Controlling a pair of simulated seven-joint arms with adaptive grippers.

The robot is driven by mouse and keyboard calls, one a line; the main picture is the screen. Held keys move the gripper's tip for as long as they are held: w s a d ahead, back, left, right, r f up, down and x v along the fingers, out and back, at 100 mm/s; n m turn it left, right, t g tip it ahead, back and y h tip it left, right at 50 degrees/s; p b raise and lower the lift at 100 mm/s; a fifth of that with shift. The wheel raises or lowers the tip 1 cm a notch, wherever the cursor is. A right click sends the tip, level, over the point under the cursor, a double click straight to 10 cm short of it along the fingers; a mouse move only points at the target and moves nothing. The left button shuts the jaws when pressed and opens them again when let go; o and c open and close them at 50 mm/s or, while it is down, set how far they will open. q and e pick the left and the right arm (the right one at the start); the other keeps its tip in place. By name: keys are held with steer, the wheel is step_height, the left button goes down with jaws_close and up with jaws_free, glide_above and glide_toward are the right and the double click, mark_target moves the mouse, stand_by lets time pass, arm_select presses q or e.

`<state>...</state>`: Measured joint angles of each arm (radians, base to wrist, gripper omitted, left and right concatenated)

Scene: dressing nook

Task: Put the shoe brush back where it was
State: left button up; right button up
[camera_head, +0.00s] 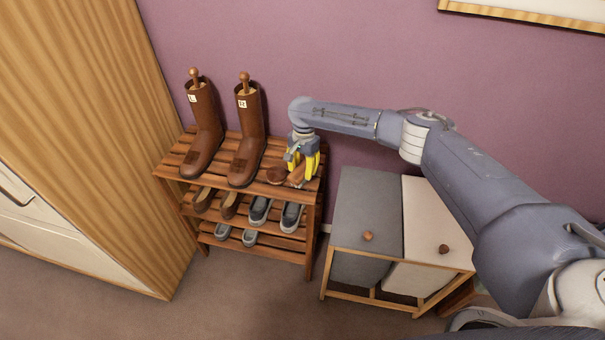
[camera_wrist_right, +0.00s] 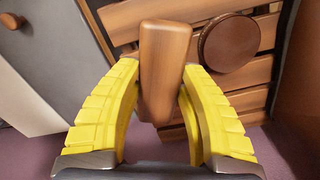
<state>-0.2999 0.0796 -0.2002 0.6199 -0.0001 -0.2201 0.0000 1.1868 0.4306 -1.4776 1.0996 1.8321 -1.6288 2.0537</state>
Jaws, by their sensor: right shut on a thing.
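The shoe brush (camera_head: 297,177) is a brown wooden block at the right end of the rack's top shelf. My right gripper (camera_head: 304,168) points down there, its yellow fingers around the brush. In the right wrist view the brush (camera_wrist_right: 164,62) stands between the two fingers of the right gripper (camera_wrist_right: 160,110), which is shut on it. I cannot tell whether the brush touches the slats. Its bristles are hidden. My left gripper is not in view.
A round brown tin (camera_head: 276,175) lies left of the brush; it also shows in the right wrist view (camera_wrist_right: 230,42). Brown boots (camera_head: 246,135) stand further left on the slatted rack (camera_head: 170,165). Several shoes fill lower shelves. A lidded hamper (camera_head: 370,210) stands right of the rack.

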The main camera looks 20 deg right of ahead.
steer(key=shift+f, duration=1.15)
steer(key=shift+f, duration=0.1)
steer(key=o, duration=1.2)
steer(key=shift+c, duration=0.2)
